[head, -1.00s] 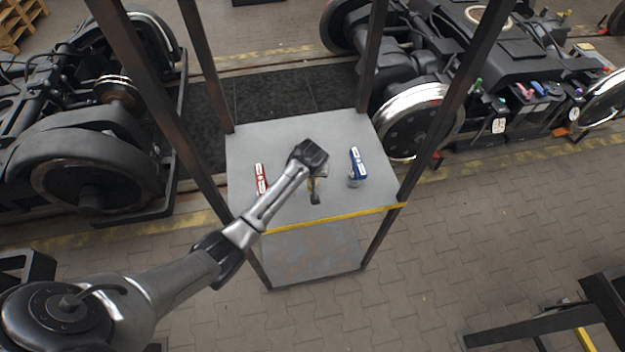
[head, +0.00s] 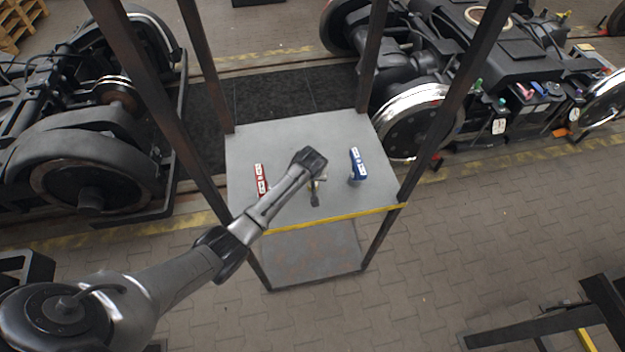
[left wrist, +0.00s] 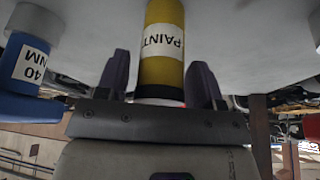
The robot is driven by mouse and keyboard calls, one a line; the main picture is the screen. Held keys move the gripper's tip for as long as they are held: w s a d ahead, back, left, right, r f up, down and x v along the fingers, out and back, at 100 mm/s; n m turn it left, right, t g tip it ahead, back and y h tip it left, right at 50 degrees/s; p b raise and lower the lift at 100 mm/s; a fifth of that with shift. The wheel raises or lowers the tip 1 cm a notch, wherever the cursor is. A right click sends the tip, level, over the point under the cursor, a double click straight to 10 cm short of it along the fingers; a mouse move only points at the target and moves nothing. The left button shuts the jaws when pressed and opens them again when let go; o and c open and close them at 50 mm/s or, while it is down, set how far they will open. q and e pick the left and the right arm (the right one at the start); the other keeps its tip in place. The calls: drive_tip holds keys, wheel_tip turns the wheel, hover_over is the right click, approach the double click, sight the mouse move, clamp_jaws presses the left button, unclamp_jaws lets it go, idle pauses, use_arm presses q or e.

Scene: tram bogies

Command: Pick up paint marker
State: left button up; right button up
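The paint marker (left wrist: 162,65) is a yellow cylinder with a white label reading PAINT. In the left wrist view it lies between the two fingers of my left gripper (left wrist: 160,85). The fingers are open, with a gap on each side of the marker. In the head view my left gripper (head: 316,178) is low over the grey shelf top, and the arm's end hides much of the marker. My right gripper is not in view.
A blue tool (head: 357,163) lies right of the gripper; its 40 NM label shows in the left wrist view (left wrist: 30,65). A red tool (head: 261,178) lies left. The grey shelf top (head: 250,145) has dark uprights (head: 205,65) at its corners and a yellow front edge (head: 335,218).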

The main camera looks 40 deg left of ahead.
use_arm(q)
drive_tip(key=c, duration=0.8)
